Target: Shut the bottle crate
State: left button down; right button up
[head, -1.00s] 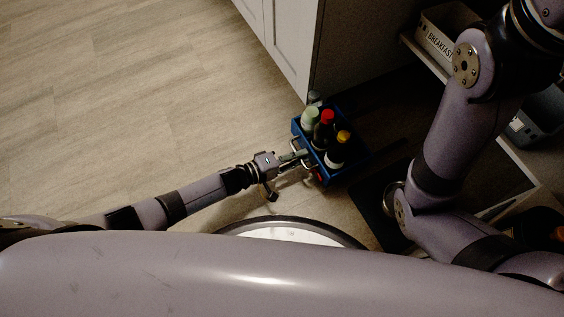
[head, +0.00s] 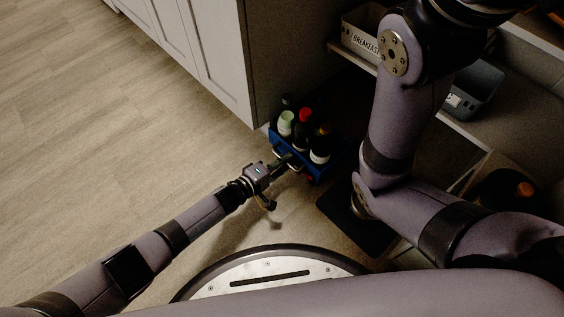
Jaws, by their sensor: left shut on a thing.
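The blue bottle crate (head: 284,147) is low down beside the end of the white cabinet. It holds several dark bottles, among them one with a pale green top (head: 286,118) and one with a red cap (head: 305,115). My left gripper (head: 280,163) reaches in from the left and is shut at the crate's near left side. The jaws and what they grip are small and dark; it appears to be part of the crate's front. My right arm comes down on the right, and its gripper is out of view.
A white cabinet (head: 215,50) stands behind and left of the crate. Shelves on the right hold a bin labelled BREAKFAST (head: 361,38) and a grey bin (head: 474,90). A dark mat (head: 350,222) lies near the crate. The wooden floor (head: 90,130) on the left is clear.

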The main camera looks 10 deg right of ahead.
pick_arm(q)
jog(key=shift+w+d+r, duration=0.1)
jog(key=shift+w+d, duration=0.05)
jog(key=shift+w, duration=0.05)
jog(key=c, duration=1.7)
grip_release()
jog(key=shift+d, duration=0.15)
jog(key=shift+s+a, duration=0.25)
jog(key=shift+a, duration=0.25)
jog(key=v, duration=1.1)
jog(key=shift+r, duration=0.1)
